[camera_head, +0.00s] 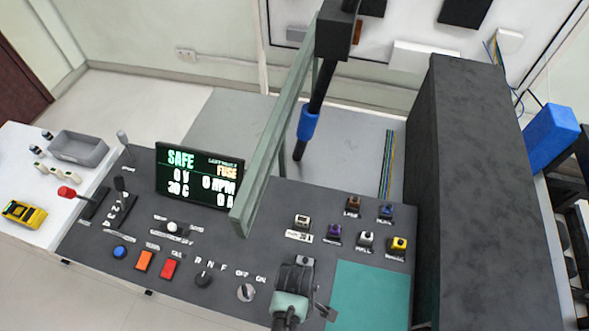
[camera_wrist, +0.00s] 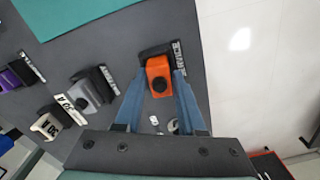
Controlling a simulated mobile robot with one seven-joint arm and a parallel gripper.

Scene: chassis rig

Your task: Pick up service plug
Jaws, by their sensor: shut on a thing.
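An orange plug (camera_wrist: 158,73), which I take for the service plug, is between the two blue fingers of my gripper (camera_wrist: 161,84) in the wrist view. The fingers press on its sides, so the gripper is shut on it. A dark base with a white label lies directly behind the plug; I cannot tell whether the plug is seated in it or clear of it. In the head view my gripper (camera_head: 297,264) is over the front part of the dark panel, left of the teal mat. The plug is hidden there by the gripper and wrist.
The dark panel (camera_head: 210,262) carries a screen (camera_head: 198,175) reading SAFE, with switches and knobs in front. Several coloured plugs, including a yellow one (camera_head: 399,244), stand right of centre. A tall dark block (camera_head: 485,190) borders the right side. The teal mat (camera_head: 370,295) is bare.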

